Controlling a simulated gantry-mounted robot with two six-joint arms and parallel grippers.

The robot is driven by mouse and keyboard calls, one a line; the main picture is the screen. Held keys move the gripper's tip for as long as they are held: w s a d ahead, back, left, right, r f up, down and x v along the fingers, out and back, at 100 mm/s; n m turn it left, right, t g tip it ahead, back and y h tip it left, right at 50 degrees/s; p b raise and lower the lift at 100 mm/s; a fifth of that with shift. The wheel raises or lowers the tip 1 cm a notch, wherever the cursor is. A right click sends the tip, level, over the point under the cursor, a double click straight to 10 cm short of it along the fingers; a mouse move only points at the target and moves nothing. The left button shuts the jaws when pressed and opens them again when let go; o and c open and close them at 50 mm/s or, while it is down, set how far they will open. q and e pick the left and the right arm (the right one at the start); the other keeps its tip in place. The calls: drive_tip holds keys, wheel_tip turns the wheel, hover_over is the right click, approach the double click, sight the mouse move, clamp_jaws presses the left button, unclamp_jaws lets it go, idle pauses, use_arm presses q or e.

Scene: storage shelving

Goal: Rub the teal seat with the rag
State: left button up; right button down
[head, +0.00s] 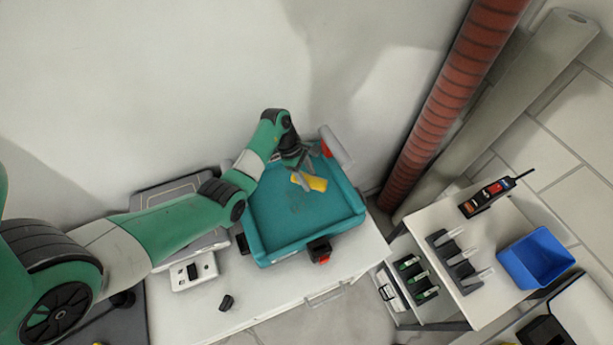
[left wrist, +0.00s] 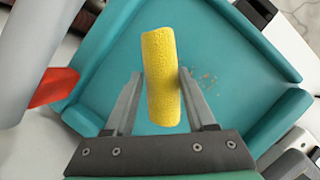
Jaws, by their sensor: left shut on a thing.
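The teal seat (head: 275,215) is a shallow tray-like piece with raised sides, lying on the white worktop. It fills most of the left wrist view (left wrist: 240,60), where a patch of small brown specks shows right of the rag. The rag is a yellow, rough, rolled-looking piece (head: 315,183). My left gripper (head: 299,172) is shut on the rag over the upper part of the seat. In the left wrist view the rag (left wrist: 160,75) stands between the two fingers. Whether the rag touches the seat I cannot tell. My right gripper is not in view.
A red part and grey roller (head: 335,145) stand at the seat's upper right corner. A black and red piece (head: 320,250) sits at its front edge. A white device (head: 194,271) lies left. A blue bin (head: 535,264) stands on the right-hand shelf.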

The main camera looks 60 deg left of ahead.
use_arm(q)
drive_tip(key=shift+r+p, duration=0.9)
drive_tip(key=shift+r, duration=0.35)
